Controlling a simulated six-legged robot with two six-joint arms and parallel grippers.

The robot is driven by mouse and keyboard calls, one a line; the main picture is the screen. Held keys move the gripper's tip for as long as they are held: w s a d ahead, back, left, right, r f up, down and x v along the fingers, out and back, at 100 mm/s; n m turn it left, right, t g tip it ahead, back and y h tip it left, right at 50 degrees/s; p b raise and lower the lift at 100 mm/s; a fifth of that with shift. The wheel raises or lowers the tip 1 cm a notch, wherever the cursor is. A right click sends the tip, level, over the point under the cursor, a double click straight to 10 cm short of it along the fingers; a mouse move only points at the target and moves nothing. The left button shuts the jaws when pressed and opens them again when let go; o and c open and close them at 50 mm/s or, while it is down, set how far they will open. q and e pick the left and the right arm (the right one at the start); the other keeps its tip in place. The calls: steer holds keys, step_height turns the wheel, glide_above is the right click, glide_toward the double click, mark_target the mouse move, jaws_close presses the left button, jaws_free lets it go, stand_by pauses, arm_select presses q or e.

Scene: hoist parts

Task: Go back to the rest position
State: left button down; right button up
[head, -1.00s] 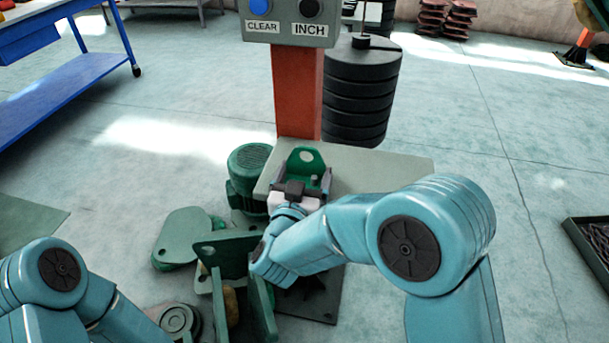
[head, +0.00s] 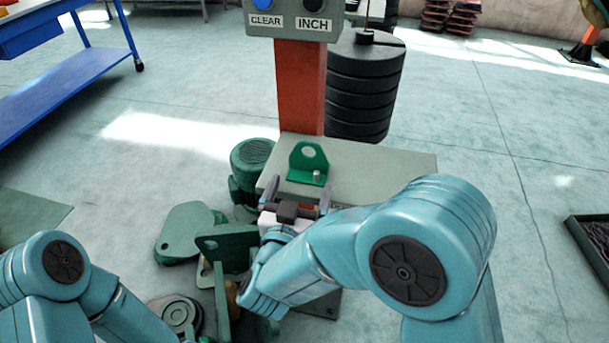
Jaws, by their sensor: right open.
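My right gripper (head: 299,193) is open and empty, at the near edge of the grey plate (head: 385,168). Its two dark fingers point away from me. A green bracket (head: 308,165) with a round hole stands upright on the plate, just beyond the fingertips and apart from them. My left arm (head: 62,275) is at the lower left; its gripper is out of the picture.
An orange post (head: 300,90) with a CLEAR and INCH button box (head: 290,20) rises behind the plate. Black stacked weights (head: 362,90) stand behind it. A green motor (head: 250,165) and several green parts (head: 185,230) lie left of the plate.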

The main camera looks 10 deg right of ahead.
steer(key=shift+s+a, duration=0.2)
steer(key=shift+s, duration=0.35)
